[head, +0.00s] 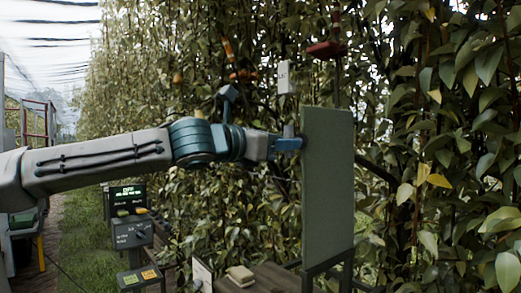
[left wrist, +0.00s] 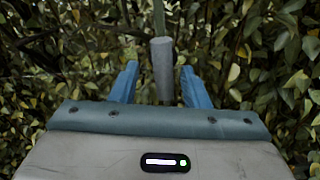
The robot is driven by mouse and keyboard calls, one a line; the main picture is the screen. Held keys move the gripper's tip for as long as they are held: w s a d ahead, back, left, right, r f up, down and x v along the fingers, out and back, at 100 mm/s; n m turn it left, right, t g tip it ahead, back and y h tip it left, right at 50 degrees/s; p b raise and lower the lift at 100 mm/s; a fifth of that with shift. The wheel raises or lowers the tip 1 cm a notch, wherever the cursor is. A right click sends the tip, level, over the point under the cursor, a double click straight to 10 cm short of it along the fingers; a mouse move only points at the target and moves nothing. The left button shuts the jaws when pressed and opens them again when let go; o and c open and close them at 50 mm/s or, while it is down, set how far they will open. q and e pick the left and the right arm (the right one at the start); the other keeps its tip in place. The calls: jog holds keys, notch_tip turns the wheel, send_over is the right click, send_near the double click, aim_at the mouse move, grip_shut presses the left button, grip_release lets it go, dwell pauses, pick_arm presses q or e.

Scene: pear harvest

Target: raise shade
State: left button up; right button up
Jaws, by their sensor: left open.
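The shade appears as a flat grey-green panel (head: 328,190) standing upright at the right of centre in the head view. A grey upright handle (head: 289,130) shows at its left edge. My left gripper (head: 297,143) reaches in from the left to this edge. In the left wrist view the grey round handle (left wrist: 161,62) stands between the two open blue fingers, with gaps on both sides. The panel's thin green edge (left wrist: 158,16) shows just beyond it. The panel hides part of the fingertips in the head view. My right gripper is not in view.
A dense wall of leaves (head: 440,120) stands close behind the panel. A control box with a lit display (head: 128,196) stands at the lower left. A bench (head: 270,278) lies below the gripper. A white tag (head: 284,77) and a red object (head: 326,49) hang above.

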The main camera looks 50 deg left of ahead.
pick_arm(q)
jog(key=shift+s+a+b, duration=0.15)
jog(key=shift+s+b, duration=0.4)
jog(key=shift+s, duration=0.7)
jog(key=shift+s+a+b, duration=0.1)
jog(key=shift+s+b, duration=0.4)
jog(key=shift+s, duration=0.75)
